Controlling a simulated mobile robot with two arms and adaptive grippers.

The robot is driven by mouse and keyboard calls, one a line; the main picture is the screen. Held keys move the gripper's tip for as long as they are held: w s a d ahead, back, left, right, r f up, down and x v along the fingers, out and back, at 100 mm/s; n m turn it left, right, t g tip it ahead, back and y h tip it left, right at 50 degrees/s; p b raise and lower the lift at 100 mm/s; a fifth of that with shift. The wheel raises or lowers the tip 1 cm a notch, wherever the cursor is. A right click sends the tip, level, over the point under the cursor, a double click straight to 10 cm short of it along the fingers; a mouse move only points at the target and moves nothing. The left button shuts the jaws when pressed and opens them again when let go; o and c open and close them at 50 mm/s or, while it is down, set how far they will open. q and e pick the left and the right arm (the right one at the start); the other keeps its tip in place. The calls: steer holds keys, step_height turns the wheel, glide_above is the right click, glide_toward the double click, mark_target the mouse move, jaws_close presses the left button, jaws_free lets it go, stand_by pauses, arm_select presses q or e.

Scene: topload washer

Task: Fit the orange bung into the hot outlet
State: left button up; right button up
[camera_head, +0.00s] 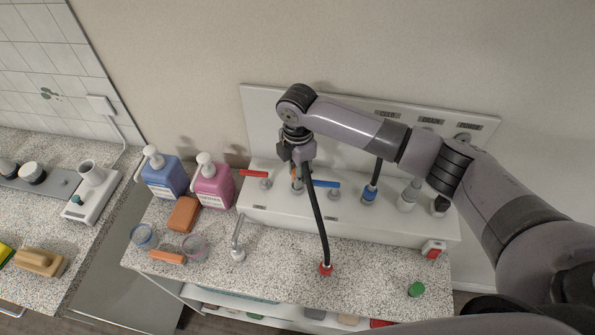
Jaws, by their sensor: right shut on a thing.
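My right gripper (298,155) reaches in from the right and points down in front of the white back panel. It is shut on a small orange thing, apparently the orange bung (294,174), which shows only in part below the fingers. The bung is close above a grey upright fitting (297,187) between the red handle (254,173) and the blue handle (325,183). I cannot tell whether they touch. Which opening is the hot outlet is not clear; my arm hides part of the panel. My left gripper is not in view.
A black hose (318,215) ends in a red collar (326,268) on the speckled counter. Another hose ends in a blue collar (369,195). Blue (165,177) and pink (212,185) pump bottles stand left. A green cap (416,289) lies front right; counter around it is clear.

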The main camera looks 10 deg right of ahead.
steer(key=shift+s+f, duration=0.15)
steer(key=shift+f, duration=0.1)
steer(key=shift+p, duration=0.35)
steer(key=shift+f, duration=0.15)
